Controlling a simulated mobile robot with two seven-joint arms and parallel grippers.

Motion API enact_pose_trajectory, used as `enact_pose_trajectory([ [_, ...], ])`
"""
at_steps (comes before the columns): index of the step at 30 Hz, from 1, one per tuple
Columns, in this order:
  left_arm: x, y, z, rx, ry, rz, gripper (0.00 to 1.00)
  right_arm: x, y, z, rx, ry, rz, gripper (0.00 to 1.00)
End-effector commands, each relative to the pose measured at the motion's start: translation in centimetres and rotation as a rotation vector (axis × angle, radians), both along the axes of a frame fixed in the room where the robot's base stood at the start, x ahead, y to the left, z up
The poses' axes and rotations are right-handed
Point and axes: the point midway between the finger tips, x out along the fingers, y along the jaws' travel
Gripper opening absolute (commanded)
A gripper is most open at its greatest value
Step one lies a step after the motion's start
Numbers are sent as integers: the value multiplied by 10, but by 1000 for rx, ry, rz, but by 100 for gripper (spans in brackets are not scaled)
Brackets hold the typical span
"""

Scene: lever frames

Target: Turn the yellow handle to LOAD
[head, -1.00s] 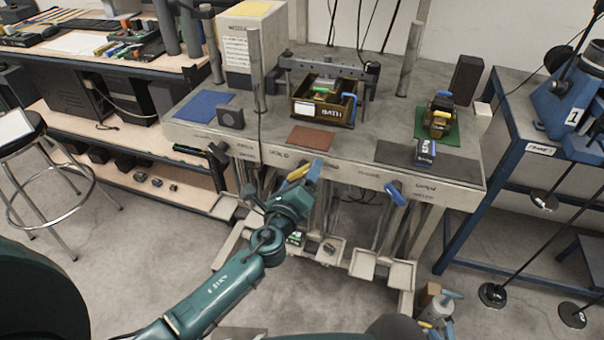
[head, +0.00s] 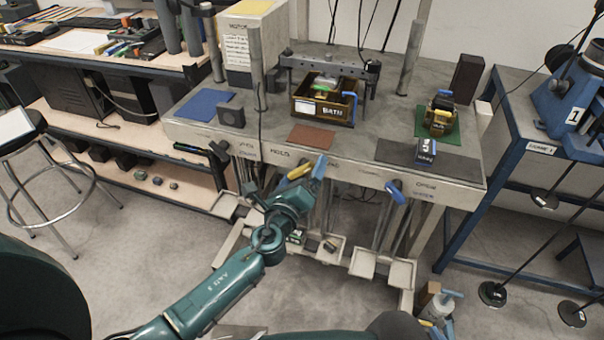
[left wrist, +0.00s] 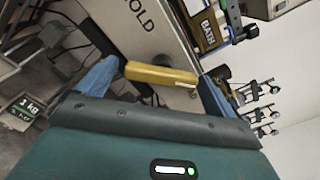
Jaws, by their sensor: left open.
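The yellow handle (head: 299,172) sticks out at the front edge of the bench, below the lettering there. In the left wrist view the yellow handle (left wrist: 160,77) lies crosswise between the two blue fingers of my left gripper (left wrist: 158,73), with a visible gap at the left finger. The word HOLD shows on the panel beside it. In the head view my left gripper (head: 303,177) is at the handle and hides part of its mount; the fingers are open. The LOAD lettering is too small to read surely. My right gripper is not in view.
A black handle (head: 218,150) and a blue handle (head: 396,190) sit along the same front edge, left and right. The bench top (head: 375,110) carries a bath box (head: 324,108) and a blue mat (head: 202,105). Pale trays (head: 368,262) hang below.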

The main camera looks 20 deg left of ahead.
Motion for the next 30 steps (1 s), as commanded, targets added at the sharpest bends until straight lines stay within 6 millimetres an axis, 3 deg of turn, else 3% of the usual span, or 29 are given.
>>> enact_pose_trajectory([
  [8,-9,0,-1,-2,1,0,93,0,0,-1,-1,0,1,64],
  [21,-100,3,-3,-1,2,-1,93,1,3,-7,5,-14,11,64],
  [30,-131,5,-1,0,1,-1,93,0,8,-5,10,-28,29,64],
])
